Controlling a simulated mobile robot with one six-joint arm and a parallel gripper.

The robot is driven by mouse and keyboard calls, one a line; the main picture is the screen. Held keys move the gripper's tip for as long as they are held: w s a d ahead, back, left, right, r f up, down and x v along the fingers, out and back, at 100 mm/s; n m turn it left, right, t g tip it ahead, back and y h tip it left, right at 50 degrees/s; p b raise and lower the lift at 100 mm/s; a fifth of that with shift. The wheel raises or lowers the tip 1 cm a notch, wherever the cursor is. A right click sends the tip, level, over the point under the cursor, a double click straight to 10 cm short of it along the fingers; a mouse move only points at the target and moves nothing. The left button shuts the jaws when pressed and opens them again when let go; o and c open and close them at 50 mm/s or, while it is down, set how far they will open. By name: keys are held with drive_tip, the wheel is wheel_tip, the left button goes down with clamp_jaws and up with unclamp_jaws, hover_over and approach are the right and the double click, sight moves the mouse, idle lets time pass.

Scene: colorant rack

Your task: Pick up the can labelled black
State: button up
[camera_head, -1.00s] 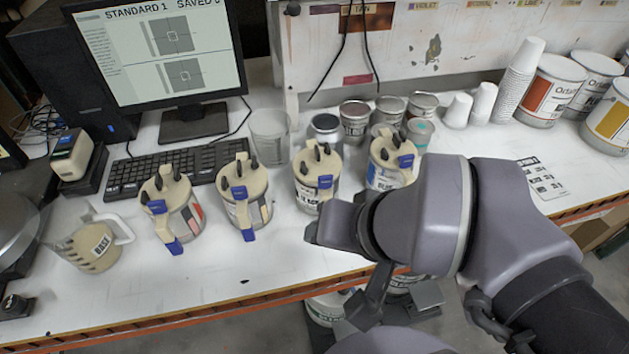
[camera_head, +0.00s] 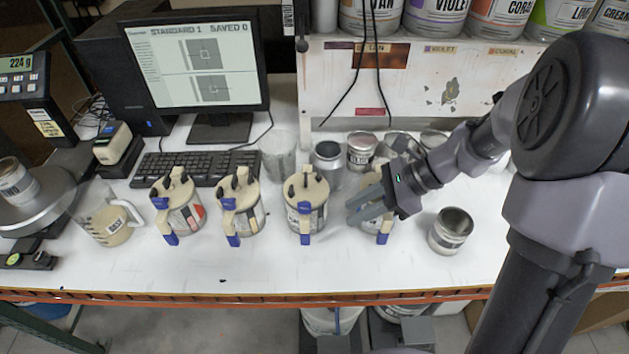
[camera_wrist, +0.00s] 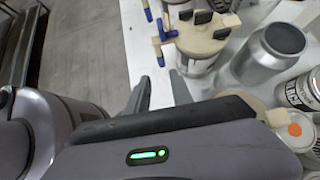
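The third clamped can from the left (camera_head: 306,216) stands upright on the bench, with a tan lid and blue clamp handle. Its label reads like "BLACK" in the earlier head view but is too small to read now. A tan-lidded can, seemingly this one, also shows in the wrist view (camera_wrist: 205,38), beyond my fingertips. My gripper (camera_head: 362,208) is right of this can, in front of and above the fourth clamped can (camera_head: 381,228), which it partly hides. My fingers (camera_wrist: 160,90) are apart with nothing visible between them.
Two more clamped cans (camera_head: 179,212) (camera_head: 238,210) stand to the left, with a beaker marked BASE (camera_head: 102,230). An open silver can (camera_head: 327,160) and small cans (camera_head: 361,150) stand behind. An open can (camera_head: 451,232) is at right. The front bench strip is clear.

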sight(305, 234)
drive_tip(key=b+x, duration=0.5)
drive_tip(key=x, duration=1)
drive_tip(key=shift+w+a+f, duration=0.1)
drive_tip(key=shift+a, duration=0.25)
clamp_jaws()
idle(0.3)
